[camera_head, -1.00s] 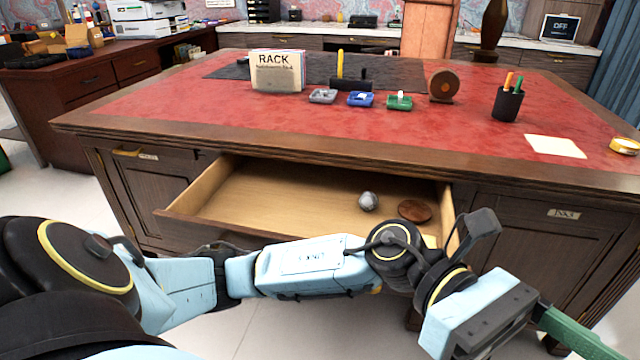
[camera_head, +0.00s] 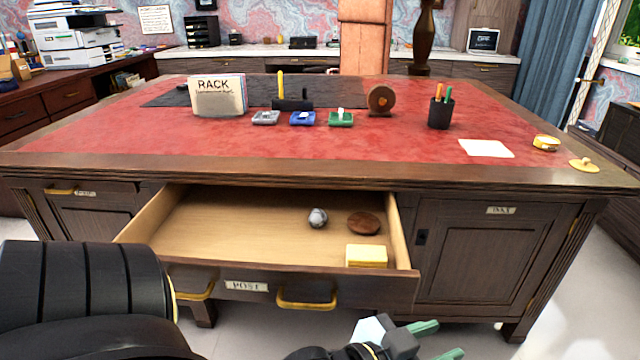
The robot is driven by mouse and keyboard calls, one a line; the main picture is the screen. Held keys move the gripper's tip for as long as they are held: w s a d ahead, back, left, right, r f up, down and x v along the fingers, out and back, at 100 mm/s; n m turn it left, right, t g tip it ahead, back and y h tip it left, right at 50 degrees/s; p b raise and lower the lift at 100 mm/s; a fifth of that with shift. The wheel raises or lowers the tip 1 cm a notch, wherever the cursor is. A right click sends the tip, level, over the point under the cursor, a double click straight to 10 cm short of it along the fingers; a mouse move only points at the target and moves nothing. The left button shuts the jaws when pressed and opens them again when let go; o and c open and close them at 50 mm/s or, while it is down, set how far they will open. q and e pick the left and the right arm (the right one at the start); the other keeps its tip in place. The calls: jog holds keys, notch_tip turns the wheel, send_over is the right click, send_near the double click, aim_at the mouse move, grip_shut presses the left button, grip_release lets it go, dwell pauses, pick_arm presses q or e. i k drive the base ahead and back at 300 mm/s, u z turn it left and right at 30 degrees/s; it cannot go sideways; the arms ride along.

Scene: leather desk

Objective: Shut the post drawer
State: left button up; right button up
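The post drawer (camera_head: 290,291) is the wide middle drawer of the desk and stands pulled well out. Its front carries a "POST" label (camera_head: 246,286) and two brass handles, the left one (camera_head: 195,292) and the right one (camera_head: 306,299). Inside lie a grey ball (camera_head: 317,218), a brown round disc (camera_head: 364,223) and a yellow block (camera_head: 366,256). My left gripper (camera_head: 450,338) is low at the bottom edge, in front of and below the drawer's right end, not touching it. Its green fingers are apart with nothing between them. My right gripper is out of view.
The red-topped desk (camera_head: 300,155) bears a rack box (camera_head: 218,96), small coloured trays, a pen cup (camera_head: 441,112) and paper (camera_head: 486,148). A closed cupboard door (camera_head: 497,254) is right of the drawer. The floor before the desk's right side looks clear.

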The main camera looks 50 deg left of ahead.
aim_at(241, 243)
jog(key=z, duration=0.95)
jog(key=i, duration=0.1)
jog(key=u, duration=3.2)
